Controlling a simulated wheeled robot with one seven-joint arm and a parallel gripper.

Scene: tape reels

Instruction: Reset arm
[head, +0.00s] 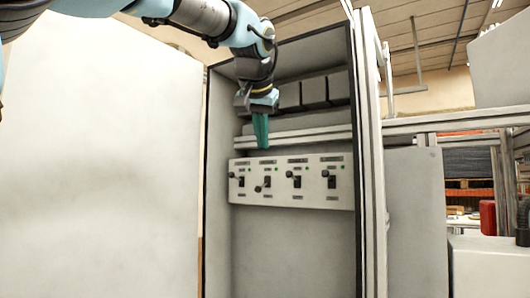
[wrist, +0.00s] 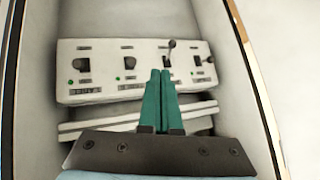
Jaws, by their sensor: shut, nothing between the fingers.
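My gripper (head: 261,131) hangs from my arm into the open cabinet in the head view, its green fingers pointing down, just above the switch panel (head: 290,196). The fingers are shut with nothing between them. In the wrist view my gripper (wrist: 161,74) also shows as two green fingers side by side, reaching toward the panel (wrist: 95,92). The panel is white with a row of several black switches, labels and small green lights. One switch with a lever (wrist: 170,46) shows just beyond the fingertips; I cannot tell whether they touch it.
The cabinet's side frame (head: 367,150) stands close to the right of my gripper. A large pale panel (head: 100,160) fills the left. Dark grey boxes (head: 314,93) and a light rail (head: 310,136) lie behind the gripper. A red object (head: 487,217) stands far right.

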